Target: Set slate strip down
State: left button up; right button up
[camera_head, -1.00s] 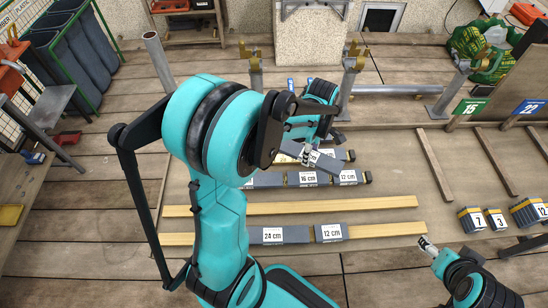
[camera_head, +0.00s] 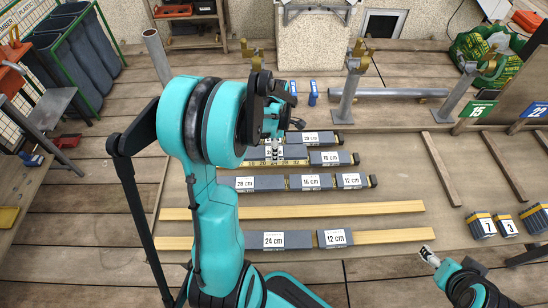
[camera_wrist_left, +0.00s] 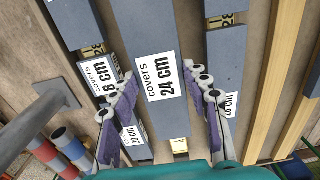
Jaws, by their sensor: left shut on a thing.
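My left gripper (camera_head: 276,150) is shut on a grey slate strip, its fingers on either side of it. In the left wrist view the strip's white label reads "covers 24 cm" (camera_wrist_left: 158,78), between the two fingers (camera_wrist_left: 162,90). In the head view the held strip (camera_head: 262,152) is low over the second row of slates, roughly parallel to it. My arm hides part of it; I cannot tell whether it touches the surface below. A 16 cm slate (camera_head: 345,159) lies to its right. My right gripper (camera_head: 428,256) is at the lower right, with nothing visible in it.
The third row holds 28, 16 and 12 cm slates (camera_head: 258,184). Nearer are two wooden battens (camera_head: 385,208), the front one bearing 24 cm and 12 cm slates (camera_head: 288,240). Metal posts (camera_head: 348,95) stand behind. Small slate stacks (camera_head: 480,225) sit at right.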

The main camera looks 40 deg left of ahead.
pick_arm(q)
notch_tip(320, 180, down, 4)
jog(key=shift+a+f+b, duration=0.1)
jog(key=shift+b, duration=0.9)
jog(key=o, duration=1)
jog(key=shift+f, duration=0.1)
jog(key=o, duration=0.4)
jog(key=shift+o, duration=0.2)
